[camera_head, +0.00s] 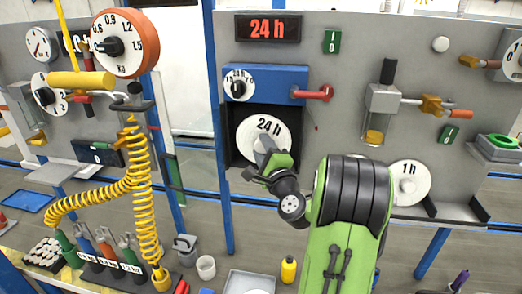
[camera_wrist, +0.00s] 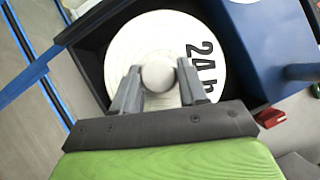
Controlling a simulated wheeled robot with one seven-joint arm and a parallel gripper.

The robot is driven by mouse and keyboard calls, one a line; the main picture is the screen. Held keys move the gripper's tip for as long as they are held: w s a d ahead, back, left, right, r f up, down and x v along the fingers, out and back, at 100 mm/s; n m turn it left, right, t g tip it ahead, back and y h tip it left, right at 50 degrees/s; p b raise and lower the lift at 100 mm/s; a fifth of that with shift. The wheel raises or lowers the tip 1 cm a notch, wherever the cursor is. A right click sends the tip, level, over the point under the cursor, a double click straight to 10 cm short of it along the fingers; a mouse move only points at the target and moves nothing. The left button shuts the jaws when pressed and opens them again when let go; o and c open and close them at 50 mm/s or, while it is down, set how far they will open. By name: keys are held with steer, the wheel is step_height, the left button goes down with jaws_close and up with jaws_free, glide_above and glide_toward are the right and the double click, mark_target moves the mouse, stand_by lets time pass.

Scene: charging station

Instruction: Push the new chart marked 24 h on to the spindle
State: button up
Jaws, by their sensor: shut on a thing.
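The white round chart marked 24 h (camera_head: 286,140) stands upright, facing out, in the black recess (camera_head: 233,155) of the recorder under its blue top. In the wrist view the chart (camera_wrist: 130,50) fills the middle, with a round pale knob (camera_wrist: 158,76) at its centre. My gripper (camera_head: 265,150) is at the chart's centre. In the wrist view its two grey fingers (camera_wrist: 158,82) are shut on the knob from either side. The spindle is hidden behind the chart, and I cannot tell whether the chart is seated on it.
The blue recorder top (camera_head: 277,83) has a dial and a red handle (camera_head: 315,93) jutting out at right. A sign above reads 24 h (camera_head: 267,28). A white chart marked 1 h (camera_head: 408,184) rests on a holder at right.

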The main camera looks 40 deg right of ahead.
steer(key=shift+w+d+p, duration=0.4)
steer(key=shift+w+d, duration=0.3)
steer(key=shift+d, duration=0.1)
stand_by(1.0)
steer(key=shift+w+d+p, duration=0.55)
steer(key=shift+w+d, duration=0.05)
steer(key=shift+d, duration=0.2)
steer(key=shift+w+d+p, duration=0.55)
steer(key=shift+w+d, duration=0.05)
steer(key=shift+d, duration=0.2)
steer(key=o, duration=1.2)
steer(key=shift+c, duration=0.2)
